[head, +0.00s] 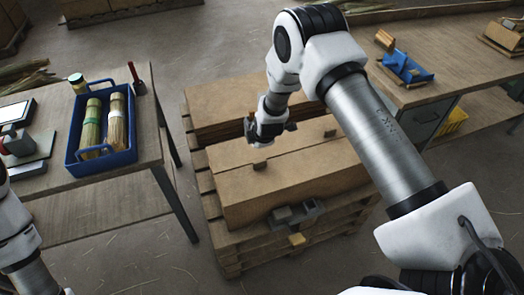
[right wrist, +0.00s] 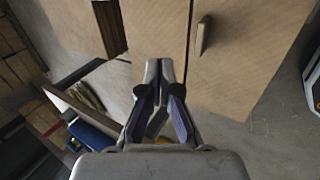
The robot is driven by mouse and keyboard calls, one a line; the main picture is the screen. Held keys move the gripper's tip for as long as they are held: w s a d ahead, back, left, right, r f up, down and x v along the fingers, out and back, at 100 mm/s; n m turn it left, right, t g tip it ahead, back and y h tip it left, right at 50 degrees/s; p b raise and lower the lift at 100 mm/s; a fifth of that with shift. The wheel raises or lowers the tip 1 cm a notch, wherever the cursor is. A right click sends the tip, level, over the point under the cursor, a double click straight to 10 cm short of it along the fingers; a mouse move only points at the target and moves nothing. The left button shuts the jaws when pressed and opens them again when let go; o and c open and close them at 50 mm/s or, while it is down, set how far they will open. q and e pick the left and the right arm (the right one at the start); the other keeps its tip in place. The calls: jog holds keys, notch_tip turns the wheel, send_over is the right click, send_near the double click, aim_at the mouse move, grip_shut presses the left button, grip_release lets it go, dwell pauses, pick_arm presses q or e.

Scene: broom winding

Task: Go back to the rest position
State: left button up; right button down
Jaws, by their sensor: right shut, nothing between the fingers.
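My right arm comes in from the right in the head view, bends at a high elbow, and its wrist hangs over the cardboard boxes.
The boxes (head: 290,185) lie on a wooden pallet (head: 232,255). The left table (head: 145,110) carries a blue tray (head: 120,160) with straw bundles. The right bench (head: 450,50) holds a blue fixture (head: 405,68). A dark clamp-like object (head: 297,212) sits at the front box. Floor shows between them.

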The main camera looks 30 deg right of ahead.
notch_tip(320, 180, up, 7)
jog(key=s+f+g, duration=0.4)
jog(key=s+f, duration=1)
jog(key=s, duration=0.5)
jog(key=s+a+m+g, duration=0.1)
jog(key=s+a+m, duration=0.1)
jog(key=s+m, duration=1.5)
jog(key=s, duration=0.3)
jog(key=shift+r+g+y, duration=0.15)
jog(key=shift+g+y, duration=0.15)
jog(key=shift+g, duration=0.1)
